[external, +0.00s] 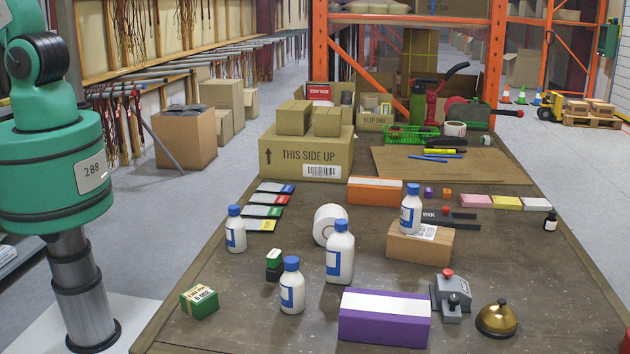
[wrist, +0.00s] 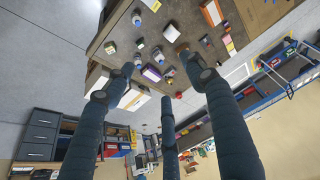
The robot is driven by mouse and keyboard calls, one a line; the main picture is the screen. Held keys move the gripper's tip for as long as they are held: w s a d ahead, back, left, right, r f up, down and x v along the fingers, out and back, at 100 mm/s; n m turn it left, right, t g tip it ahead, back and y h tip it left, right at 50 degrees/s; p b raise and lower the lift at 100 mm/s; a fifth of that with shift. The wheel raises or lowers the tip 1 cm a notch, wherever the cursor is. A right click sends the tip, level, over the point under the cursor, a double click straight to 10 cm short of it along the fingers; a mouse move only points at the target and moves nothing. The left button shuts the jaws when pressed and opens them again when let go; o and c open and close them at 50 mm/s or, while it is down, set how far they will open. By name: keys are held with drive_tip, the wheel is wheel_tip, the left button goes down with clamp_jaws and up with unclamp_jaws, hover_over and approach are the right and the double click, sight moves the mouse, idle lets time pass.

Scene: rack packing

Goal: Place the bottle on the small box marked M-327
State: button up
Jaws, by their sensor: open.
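Several white bottles with blue caps and blue labels stand upright on the table. One bottle (external: 410,212) appears to stand on top of a small brown cardboard box (external: 420,247) right of the middle. The others, a left bottle (external: 235,232), a front bottle (external: 291,288) and a larger middle bottle (external: 340,255), stand on the tabletop. The small box has a white label, but I cannot read M-327 on it. My gripper (wrist: 157,80) shows only in the wrist view, fingers spread open and empty, apart from the table things beyond them.
Near the box are a white roll (external: 328,224), a purple box (external: 384,318), a grey device with a red button (external: 450,297), a brass bell (external: 496,319) and an orange box (external: 375,190). Larger cartons (external: 305,158) stand behind.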

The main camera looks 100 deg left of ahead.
drive_tip(key=s+f, duration=0.2)
drive_tip(key=s, duration=0.4)
drive_tip(key=s+f+t, duration=0.1)
drive_tip(key=s+f, duration=0.1)
drive_tip(key=s, duration=0.5)
drive_tip(key=shift+s+f, duration=0.15)
drive_tip(key=shift+f, duration=0.25)
drive_tip(key=shift+a+f, duration=0.1)
wheel_tip(320, 180, down, 7)
drive_tip(key=b, duration=0.7)
drive_tip(key=shift+f+b, duration=0.2)
drive_tip(key=shift+b, duration=0.15)
